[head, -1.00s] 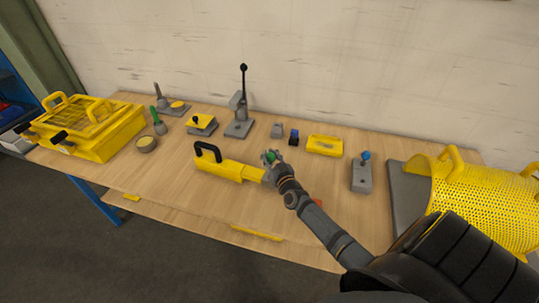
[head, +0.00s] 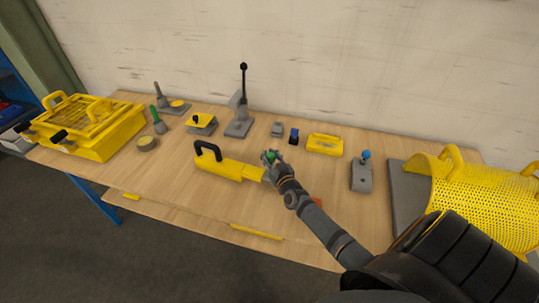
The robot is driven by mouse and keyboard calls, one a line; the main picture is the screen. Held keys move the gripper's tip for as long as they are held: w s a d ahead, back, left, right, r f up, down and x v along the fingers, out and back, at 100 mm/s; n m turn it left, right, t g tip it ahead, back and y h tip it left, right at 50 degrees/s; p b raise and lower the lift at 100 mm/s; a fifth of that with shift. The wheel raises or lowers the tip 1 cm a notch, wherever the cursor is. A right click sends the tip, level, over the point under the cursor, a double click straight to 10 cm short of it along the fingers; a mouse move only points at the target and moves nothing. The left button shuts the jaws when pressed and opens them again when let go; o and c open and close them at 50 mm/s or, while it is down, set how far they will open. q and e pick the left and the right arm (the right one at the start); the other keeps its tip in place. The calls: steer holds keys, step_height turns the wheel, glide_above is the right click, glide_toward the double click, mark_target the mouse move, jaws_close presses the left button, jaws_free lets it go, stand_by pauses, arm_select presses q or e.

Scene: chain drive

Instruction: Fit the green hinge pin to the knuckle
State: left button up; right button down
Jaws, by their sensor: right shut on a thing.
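The green hinge pin (head: 270,155) shows as a small green spot between the fingers of my right gripper (head: 269,158), which is shut on it. The gripper is at the right end of a yellow block-like piece (head: 236,170) with a black handle (head: 208,150), lying on the bench. The knuckle seems to be at that end, but my gripper covers it. I cannot tell whether the pin touches it or sits in it. My left gripper is not in view.
Behind stand a lever press (head: 240,118), a small grey block (head: 277,129), a dark blue piece (head: 294,136) and a yellow tray (head: 325,144). A grey block with a blue knob (head: 361,175) is at right. A perforated yellow guard (head: 485,205) stands far right. The front left bench is clear.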

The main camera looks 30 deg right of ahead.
stand_by(0.9)
step_height(320, 180, down, 7)
steer(key=b, duration=0.6)
stand_by(2.3)
steer(key=c, duration=0.8)
jaws_free()
steer(key=shift+s, duration=0.1)
steer(key=s, duration=0.4)
steer(key=s+a, duration=0.1)
steer(key=s, duration=0.2)
steer(key=s+a, duration=0.1)
steer(key=s, duration=0.3)
steer(key=shift+s+a, duration=0.1)
steer(key=shift+s, duration=0.25)
